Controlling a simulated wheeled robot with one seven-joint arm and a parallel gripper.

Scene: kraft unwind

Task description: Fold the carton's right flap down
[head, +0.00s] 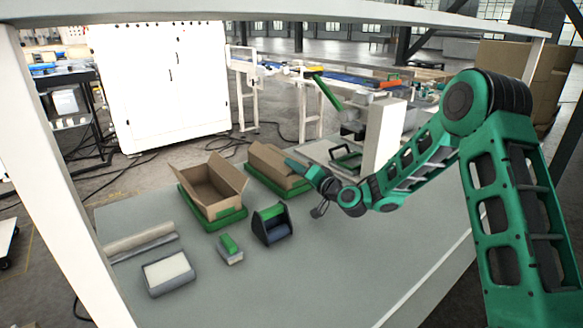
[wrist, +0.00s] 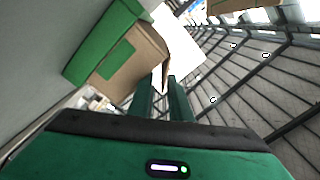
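A brown carton (head: 270,163) sits on a green tray (head: 266,181) at the far middle of the bench in the head view. Its upper panels are hard to make out there. In the wrist view, tilted, a cardboard carton (wrist: 135,68) with a green patch shows ahead of the fingertips. My gripper (head: 289,162) is at the carton's right side, its fingers pointing at it. In the wrist view my gripper (wrist: 161,80) shows a narrow gap between its fingers. Whether they touch the flap cannot be told.
Another open carton (head: 210,193), flaps raised, stands on a green tray to the left. A dark holder (head: 271,226), a small green-topped block (head: 230,250) and a grey tray (head: 151,283) lie nearer. A white post (head: 384,137) stands behind my arm. The bench front is clear.

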